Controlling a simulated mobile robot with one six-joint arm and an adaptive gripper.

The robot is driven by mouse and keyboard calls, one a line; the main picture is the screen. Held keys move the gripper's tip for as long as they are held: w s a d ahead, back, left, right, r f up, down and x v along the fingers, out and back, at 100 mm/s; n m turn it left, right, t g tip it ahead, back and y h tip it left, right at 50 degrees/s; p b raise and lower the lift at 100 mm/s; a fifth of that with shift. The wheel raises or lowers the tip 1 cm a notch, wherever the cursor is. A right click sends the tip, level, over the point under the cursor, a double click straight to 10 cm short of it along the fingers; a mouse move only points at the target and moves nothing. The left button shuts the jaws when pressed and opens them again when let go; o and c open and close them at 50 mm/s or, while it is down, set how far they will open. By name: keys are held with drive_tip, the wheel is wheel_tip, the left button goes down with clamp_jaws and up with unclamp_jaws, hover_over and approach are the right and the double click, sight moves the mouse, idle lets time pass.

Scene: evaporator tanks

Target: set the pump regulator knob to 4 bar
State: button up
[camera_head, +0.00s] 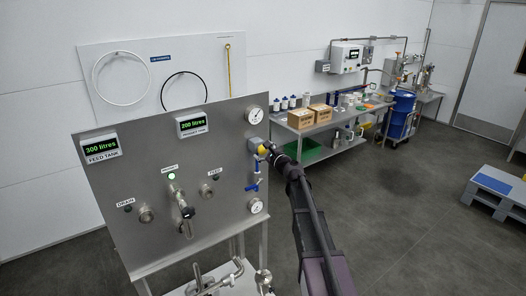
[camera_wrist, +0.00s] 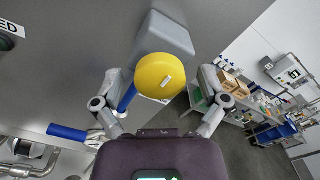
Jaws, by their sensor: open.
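The yellow regulator knob (camera_wrist: 158,72) sits on a grey body (camera_wrist: 168,32) on the panel and has a small white mark on its face. In the head view the knob (camera_head: 262,149) shows at the panel's right side, partly covered by my gripper (camera_head: 270,147). In the wrist view my gripper (camera_wrist: 160,78) is open, one finger on each side of the knob. The right finger looks apart from it; I cannot tell whether the left one touches. A round gauge (camera_head: 256,115) is above the knob; its reading is too small to tell.
A blue-handled valve (camera_head: 253,187) and a second gauge (camera_head: 255,206) are below the knob on the steel panel (camera_head: 130,225). Blue piping (camera_wrist: 127,98) runs close to the left finger. A bench (camera_head: 345,131) with boxes stands behind at the right.

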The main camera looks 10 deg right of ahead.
drive_tip(key=shift+s, duration=0.1)
drive_tip(key=v, duration=1.2)
drive_tip(key=s+a+f+n+g+y+b, duration=0.1)
drive_tip(key=s+a+f+n+g+b, duration=0.2)
drive_tip(key=s+a+f+n+g, duration=0.9)
drive_tip(key=s+d+f+n+g+h+b, duration=0.2)
drive_tip(key=s+f+n+h, duration=0.2)
drive_tip(key=s+f+n, duration=0.2)
drive_tip(key=s+d+f+n+g+h+b, duration=0.2)
drive_tip(key=s+f+n+h, duration=0.2)
drive_tip(key=s, duration=0.6)
drive_tip(key=shift+s+f+n+g, duration=0.3)
drive_tip(key=shift+f+n, duration=1)
drive_tip(key=shift+f, duration=0.45)
